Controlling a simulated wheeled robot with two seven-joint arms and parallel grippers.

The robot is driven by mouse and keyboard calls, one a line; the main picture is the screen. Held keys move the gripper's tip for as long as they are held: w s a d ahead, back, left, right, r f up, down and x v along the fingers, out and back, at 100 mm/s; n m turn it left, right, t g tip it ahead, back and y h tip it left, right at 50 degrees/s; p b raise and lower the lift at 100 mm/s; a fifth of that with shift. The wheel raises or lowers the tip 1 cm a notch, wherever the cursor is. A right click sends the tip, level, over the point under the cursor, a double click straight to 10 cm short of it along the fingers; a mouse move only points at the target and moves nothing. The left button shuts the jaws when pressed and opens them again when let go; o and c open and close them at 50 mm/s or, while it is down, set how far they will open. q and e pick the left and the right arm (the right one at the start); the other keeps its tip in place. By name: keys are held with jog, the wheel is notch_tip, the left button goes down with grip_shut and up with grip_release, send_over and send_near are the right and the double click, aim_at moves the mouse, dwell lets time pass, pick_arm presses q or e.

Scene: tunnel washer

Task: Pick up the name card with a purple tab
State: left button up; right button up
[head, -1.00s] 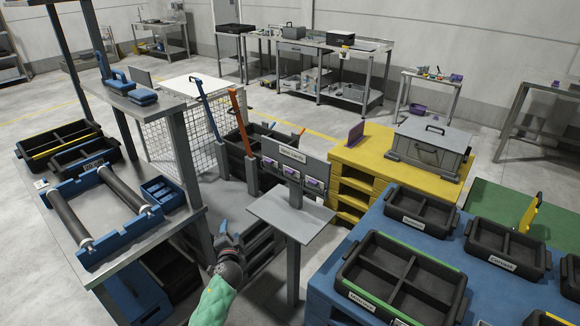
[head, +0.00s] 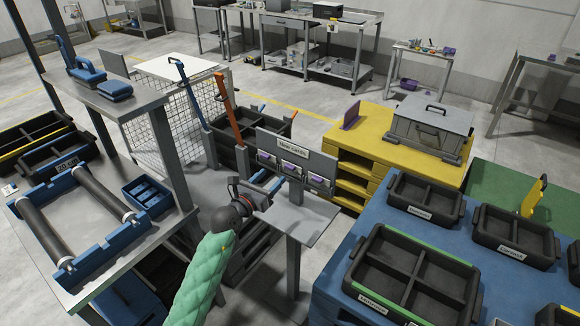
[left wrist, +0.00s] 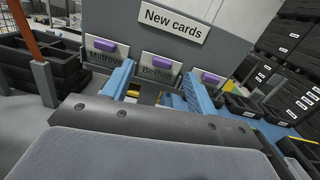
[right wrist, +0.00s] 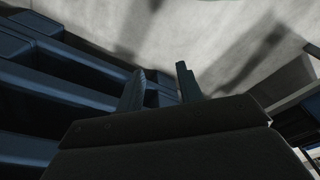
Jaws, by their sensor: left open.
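Three white name cards with purple tabs stand in a row on a grey rack (head: 299,148) under a "New cards" sign (left wrist: 173,20). In the left wrist view the left card (left wrist: 104,57) reads "Millrove", the middle card (left wrist: 157,70) is partly covered and starts "Be", and the right card (left wrist: 205,86) is mostly hidden by a finger. The three also show in the head view (head: 291,168). My left gripper (left wrist: 160,90) is open and empty, its blue fingers either side of the middle card, short of it. My right gripper (right wrist: 160,75) is open and empty, away from the cards.
A small grey shelf (head: 310,226) juts out below the cards. A blue table (head: 400,205) with black labelled trays is at right, a yellow stand (head: 375,160) behind. Orange (head: 226,105) and blue (head: 188,90) handled posts stand left of the rack.

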aim_at(288, 168)
pick_arm(q)
jog(key=shift+m+g, duration=0.4)
jog(key=shift+m, duration=0.3)
jog(key=shift+s+d+f+p+x, duration=0.15)
jog(key=shift+p+x, duration=0.35)
jog(key=shift+x, duration=0.8)
jog(key=shift+d+f+p+x, duration=0.1)
jog(key=shift+f+p+x, duration=0.3)
jog(key=shift+x, duration=0.9)
jog(key=shift+s+d+p+x, duration=0.1)
jog(key=shift+p+x, duration=0.55)
jog(key=shift+x, duration=0.6)
pick_arm(e)
notch_tip(288, 168, down, 7)
jog(key=s+d, duration=0.1)
jog(key=d, duration=0.1)
jog(key=shift+s+f, duration=0.15)
jog(key=shift+s, duration=0.25)
pick_arm(q)
jog(key=c, duration=1)
jog(key=shift+c, duration=0.3)
pick_arm(e)
jog(key=shift+d, duration=0.1)
